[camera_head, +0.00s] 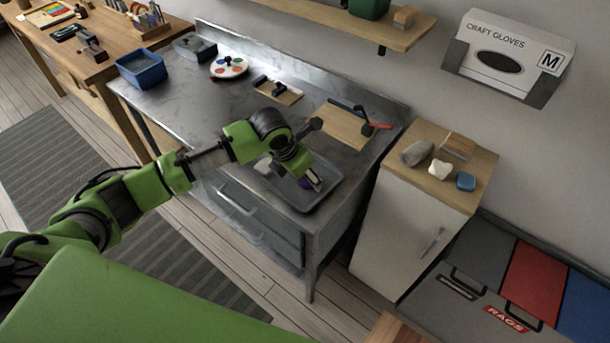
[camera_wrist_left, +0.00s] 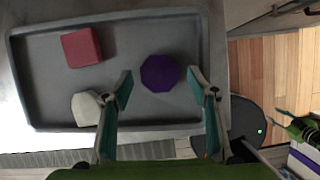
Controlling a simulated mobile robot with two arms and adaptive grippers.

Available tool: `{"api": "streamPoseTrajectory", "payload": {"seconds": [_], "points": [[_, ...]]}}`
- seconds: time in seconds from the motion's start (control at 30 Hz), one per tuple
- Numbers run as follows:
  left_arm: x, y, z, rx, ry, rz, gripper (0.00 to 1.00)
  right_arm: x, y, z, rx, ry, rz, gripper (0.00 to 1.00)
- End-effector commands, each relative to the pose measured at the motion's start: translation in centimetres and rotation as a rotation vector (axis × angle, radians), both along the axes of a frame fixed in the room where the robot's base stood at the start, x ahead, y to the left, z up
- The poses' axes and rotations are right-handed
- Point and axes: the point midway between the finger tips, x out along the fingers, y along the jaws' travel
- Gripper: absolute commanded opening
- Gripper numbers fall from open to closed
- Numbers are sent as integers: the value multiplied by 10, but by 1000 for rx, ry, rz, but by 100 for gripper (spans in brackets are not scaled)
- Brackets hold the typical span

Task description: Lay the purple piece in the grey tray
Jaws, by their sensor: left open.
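The purple piece (camera_wrist_left: 159,73) lies in the grey tray (camera_wrist_left: 22,75), toward the tray's right side in the left wrist view. A bit of the purple piece (camera_head: 306,183) shows below my gripper in the head view. My left gripper (camera_wrist_left: 160,79) is open, with one finger on each side of the purple piece; I cannot tell whether either finger touches it. In the head view my left gripper (camera_head: 315,181) is low over the grey tray (camera_head: 334,187) on the metal bench, and the arm hides part of the tray.
A red piece (camera_wrist_left: 82,47) and a white piece (camera_wrist_left: 87,108) also lie in the tray. Behind it on the metal bench are a wooden board (camera_head: 340,128), a paint palette (camera_head: 229,66) and a blue bin (camera_head: 140,69). A white cabinet (camera_head: 400,230) stands to the right.

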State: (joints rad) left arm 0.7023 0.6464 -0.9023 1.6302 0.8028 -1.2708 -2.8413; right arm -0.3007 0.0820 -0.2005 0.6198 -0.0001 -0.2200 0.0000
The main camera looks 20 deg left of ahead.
Motion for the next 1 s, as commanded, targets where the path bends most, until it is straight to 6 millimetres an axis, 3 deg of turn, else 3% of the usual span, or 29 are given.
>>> {"api": "streamPoseTrajectory", "payload": {"seconds": [0.5, 0.7, 1.0], "points": [[-33, 17, 91, 3, -4, 1, 54, 1, 0, -7, 0, -1, 0, 40], [-39, 19, 107, 1, -2, 2, 54, 1, 0, -8, 0, -1, -1, 40], [-40, 19, 108, 0, 0, 1, 54, 1, 2, -8, 3, -2, -2, 40]]}}
